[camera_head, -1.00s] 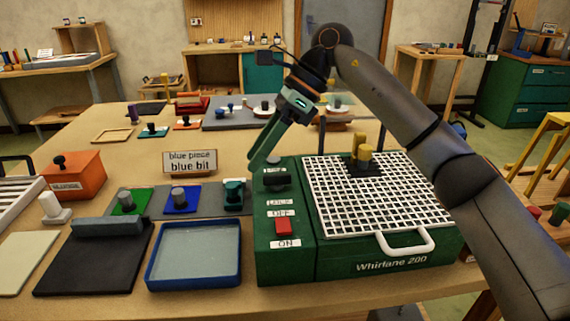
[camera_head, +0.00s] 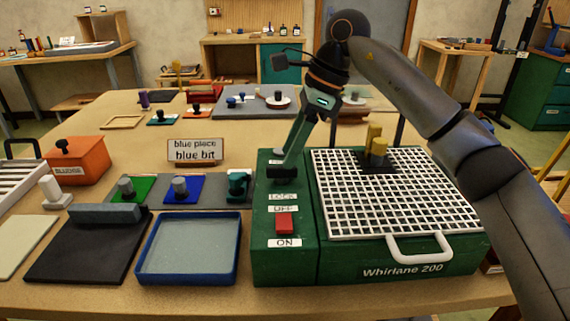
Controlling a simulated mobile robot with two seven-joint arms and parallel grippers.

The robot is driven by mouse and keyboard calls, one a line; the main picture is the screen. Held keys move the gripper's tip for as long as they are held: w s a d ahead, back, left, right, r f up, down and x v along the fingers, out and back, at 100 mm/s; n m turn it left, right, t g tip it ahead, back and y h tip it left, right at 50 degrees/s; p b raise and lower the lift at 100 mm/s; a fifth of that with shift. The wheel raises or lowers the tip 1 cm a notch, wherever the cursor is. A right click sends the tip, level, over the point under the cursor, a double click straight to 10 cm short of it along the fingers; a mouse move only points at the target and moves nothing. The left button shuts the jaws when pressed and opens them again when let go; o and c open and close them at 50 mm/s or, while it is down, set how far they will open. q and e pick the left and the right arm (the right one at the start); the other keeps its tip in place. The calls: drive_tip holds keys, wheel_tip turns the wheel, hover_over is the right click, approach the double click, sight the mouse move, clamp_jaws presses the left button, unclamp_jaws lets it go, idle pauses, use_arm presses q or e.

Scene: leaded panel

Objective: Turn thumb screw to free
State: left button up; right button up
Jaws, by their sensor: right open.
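The green Whirlane 200 machine (camera_head: 285,262) stands at the front centre of the table. A dark knob (camera_head: 282,173), apparently the thumb screw, sits on its left strip just above the LOCK label (camera_head: 283,196). My right gripper (camera_head: 281,153) is open, with its green fingers reaching down at the far end of that strip, just behind the dark knob. The fingers hide the area behind the knob. I cannot tell whether they touch it. My left gripper is not in view.
A red switch (camera_head: 284,222) sits between the OFF and ON labels. The sign (camera_head: 194,151) stands behind the rack.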

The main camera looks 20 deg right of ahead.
sight(282, 172)
drive_tip(key=shift+x, duration=1.75)
clamp_jaws()
